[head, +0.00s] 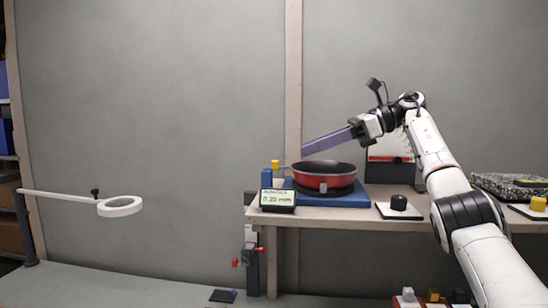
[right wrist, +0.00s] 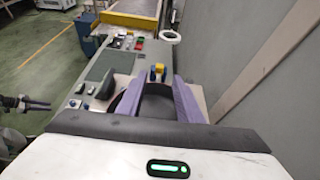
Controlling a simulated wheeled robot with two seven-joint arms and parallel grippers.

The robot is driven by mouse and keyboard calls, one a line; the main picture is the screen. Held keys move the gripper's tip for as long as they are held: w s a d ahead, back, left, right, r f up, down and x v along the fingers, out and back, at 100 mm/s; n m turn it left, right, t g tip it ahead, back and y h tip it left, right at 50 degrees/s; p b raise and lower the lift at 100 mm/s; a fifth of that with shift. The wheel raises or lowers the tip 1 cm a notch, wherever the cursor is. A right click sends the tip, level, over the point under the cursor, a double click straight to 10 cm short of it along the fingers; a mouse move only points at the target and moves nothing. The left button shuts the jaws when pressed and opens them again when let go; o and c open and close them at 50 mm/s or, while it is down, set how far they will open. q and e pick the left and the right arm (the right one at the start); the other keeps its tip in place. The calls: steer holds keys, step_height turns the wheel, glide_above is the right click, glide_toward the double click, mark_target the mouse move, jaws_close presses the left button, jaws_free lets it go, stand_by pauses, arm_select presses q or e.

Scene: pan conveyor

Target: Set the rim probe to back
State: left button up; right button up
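A red pan (head: 324,183) with a dark inside sits on a blue base (head: 352,199) on the bench. A small blue post with a yellow top (head: 275,168) stands at the pan's left side; the yellow-and-blue piece also shows in the right wrist view (right wrist: 157,72). I cannot tell for sure that it is the rim probe. My right gripper (head: 308,148) hangs above the pan, its purple fingers pointing left. In the right wrist view its fingers (right wrist: 160,84) are apart, with nothing held between them. My left gripper is out of view.
A small display (head: 278,199) stands at the bench's front left. A black knob on a white plate (head: 398,203) is right of the base, and a yellow knob (head: 538,204) is at the far right. A white ring lamp (head: 120,207) stands far left.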

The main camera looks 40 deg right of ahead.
steer(key=x, duration=0.8)
steer(key=shift+w+a+f, duration=0.1)
steer(key=shift+w, duration=0.05)
jaws_close()
